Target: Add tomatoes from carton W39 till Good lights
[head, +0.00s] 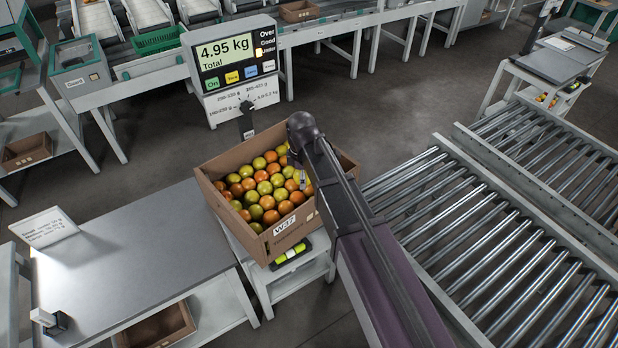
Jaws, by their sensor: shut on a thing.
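An open cardboard carton (231,217) labelled W37, as far as I can read it, stands on the scale stand and is filled with red, orange and yellow-green tomatoes (264,188). The scale display (226,50) behind it reads 4.95 kg Total. My gripper (301,182) points down over the right side of this carton, partly hidden by my arm. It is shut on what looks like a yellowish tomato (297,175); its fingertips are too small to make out. No carton labelled W39 is readable.
A grey table (130,240) with a sign card (44,227) is at left, a brown carton (160,327) on its lower shelf. A roller conveyor (480,240) fills the right. Benches and chutes line the back. Open floor lies behind the carton.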

